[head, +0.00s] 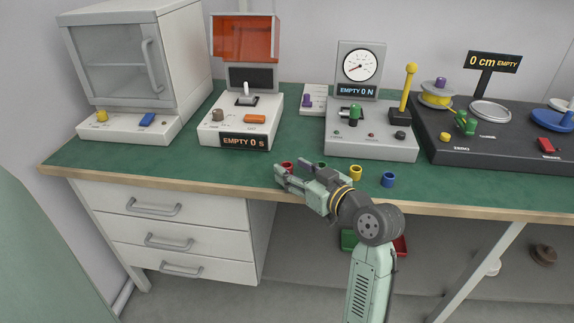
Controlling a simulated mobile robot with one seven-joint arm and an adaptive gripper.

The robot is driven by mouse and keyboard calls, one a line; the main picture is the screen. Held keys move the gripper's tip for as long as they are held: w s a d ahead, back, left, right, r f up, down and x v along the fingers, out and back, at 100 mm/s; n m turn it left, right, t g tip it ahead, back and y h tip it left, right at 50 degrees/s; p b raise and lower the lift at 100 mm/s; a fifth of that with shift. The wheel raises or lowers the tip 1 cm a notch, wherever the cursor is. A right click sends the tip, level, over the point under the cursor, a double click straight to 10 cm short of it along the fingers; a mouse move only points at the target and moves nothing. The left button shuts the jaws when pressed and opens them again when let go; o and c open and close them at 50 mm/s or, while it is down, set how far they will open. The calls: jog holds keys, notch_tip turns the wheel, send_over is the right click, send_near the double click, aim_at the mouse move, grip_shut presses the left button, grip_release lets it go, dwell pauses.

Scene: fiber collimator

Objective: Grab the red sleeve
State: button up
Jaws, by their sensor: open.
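The red sleeve (287,164) is a small ring-like piece on the green mat near the table's front edge. Only its upper part shows, as my gripper covers the rest. My gripper (281,175) is open, with its fingertips at the red sleeve in the picture. I cannot tell whether the fingers are around it, above it or just in front of it. The arm reaches in from the lower right.
A green sleeve (321,165), partly hidden by my gripper, a yellow sleeve (355,172) and a blue sleeve (388,179) stand to the right. Behind are a curing device (240,132), a force gauge station (371,145) and a white cabinet (130,60). The mat at left front is clear.

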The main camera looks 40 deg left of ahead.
jog(key=shift+w+a+f, duration=0.1)
jog(key=shift+a, duration=0.35)
jog(key=c, duration=0.8)
jog(key=shift+c, duration=0.2)
